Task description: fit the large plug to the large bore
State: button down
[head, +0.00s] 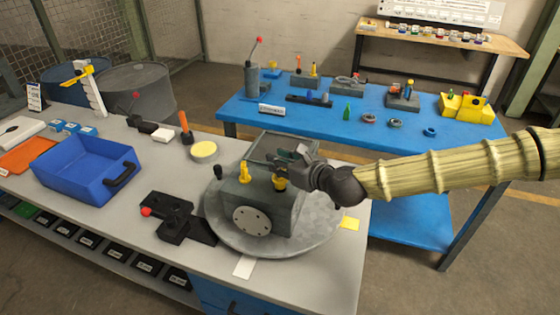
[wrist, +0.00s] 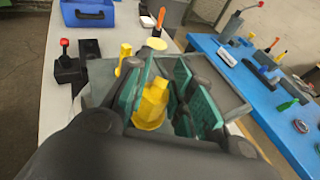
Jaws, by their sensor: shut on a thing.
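A grey block (head: 262,212) with a round bolted flange on its front stands on a round grey turntable (head: 325,232) on the bench. My gripper (head: 284,165) is above the block's right part, shut on a yellow stepped plug (head: 279,184). In the wrist view this plug (wrist: 151,104) sits between the two teal finger pads. Its lower end is at the block's top; whether it is in a bore or only above one is hidden. Another, slimmer yellow plug (head: 245,173) stands upright on the block to the left; it also shows in the wrist view (wrist: 125,57).
A dark fixture with a red knob (head: 172,222) lies left of the turntable. A blue table (head: 335,125) with several parts is behind.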

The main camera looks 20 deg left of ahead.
jog(key=shift+f+b, duration=1.4)
jog(key=shift+f, duration=0.45)
jog(key=c, duration=1.1)
grip_release()
jog(key=shift+r, duration=0.1)
jog(key=shift+c, duration=0.2)
jog(key=v, duration=1.2)
